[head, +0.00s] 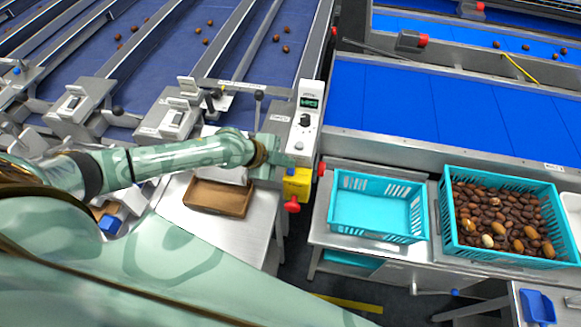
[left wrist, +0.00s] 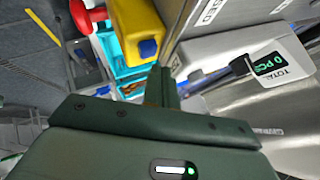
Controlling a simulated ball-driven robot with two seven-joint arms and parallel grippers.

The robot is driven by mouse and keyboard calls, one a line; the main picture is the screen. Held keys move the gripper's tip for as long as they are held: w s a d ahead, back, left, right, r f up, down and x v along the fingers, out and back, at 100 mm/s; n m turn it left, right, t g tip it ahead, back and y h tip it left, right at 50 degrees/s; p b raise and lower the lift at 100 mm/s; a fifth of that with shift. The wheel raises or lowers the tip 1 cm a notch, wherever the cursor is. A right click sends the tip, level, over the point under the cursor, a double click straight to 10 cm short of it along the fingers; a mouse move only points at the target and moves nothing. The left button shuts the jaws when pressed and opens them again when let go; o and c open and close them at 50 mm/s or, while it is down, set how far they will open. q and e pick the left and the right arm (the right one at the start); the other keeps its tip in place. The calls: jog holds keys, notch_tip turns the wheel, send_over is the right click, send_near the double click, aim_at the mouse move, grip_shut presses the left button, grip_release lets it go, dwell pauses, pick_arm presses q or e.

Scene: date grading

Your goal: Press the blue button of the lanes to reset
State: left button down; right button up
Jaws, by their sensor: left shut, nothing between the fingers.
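The yellow box (head: 298,186) hangs at the end of the lane machine in the head view, above a red mushroom knob (head: 292,206). In the left wrist view, the yellow box (left wrist: 138,28) carries a blue button (left wrist: 147,48) on its near side, and the red knob (left wrist: 88,16) is beside it. My left gripper (head: 287,159) is shut and empty, right at the top of the yellow box. In the left wrist view, its fingertips (left wrist: 162,76) sit just short of the blue button. I cannot tell whether they touch it. My right gripper is out of view.
A counter panel (head: 308,112) with a display stands above the box. An empty turquoise crate (head: 420,213) and another crate (head: 447,215) full of dates stand to the right. A brown tray (head: 218,198) lies below the arm. Lanes (head: 225,45) with scattered dates run behind.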

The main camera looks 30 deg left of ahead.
pick_arm(q)
notch_tip(320, 180, up, 5)
jog(key=p, duration=0.4)
dwell(0.3)
dwell(0.7)
